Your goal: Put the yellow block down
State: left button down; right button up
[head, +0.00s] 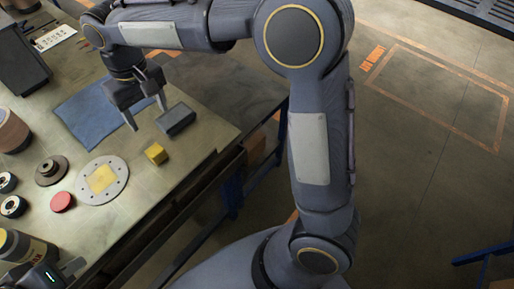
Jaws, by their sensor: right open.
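The yellow block (156,154) is a small cube resting on the table, near its right edge. My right gripper (147,118) is open with nothing between its fingers. Its fingertips are above and behind the yellow block in the picture, apart from it, close to the blue cloth and a grey block. My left gripper (72,268) shows only in part at the bottom left corner, far from the yellow block. Whether its jaws are open or shut is unclear.
A grey block (176,119) lies behind the yellow block, beside a blue cloth (88,115). A round grey plate (88,193) with a yellow square in its middle lies to the left, near a red disc (62,202). Bare table (205,150) lies right of the yellow block.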

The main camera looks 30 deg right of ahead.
jog(key=s+d+r+m+t+y, duration=0.2)
jog(key=s+d+r+m+y, duration=0.1)
jog(key=s+d, duration=1.05)
jog(key=s+d+f+m+t, duration=0.1)
jog(key=s+d+f+t, duration=0.2)
jog(key=s+f, duration=0.3)
jog(key=s+d, duration=0.1)
jog(key=s, duration=0.3)
jog(key=shift+m, duration=0.4)
jog(key=shift+d, duration=0.1)
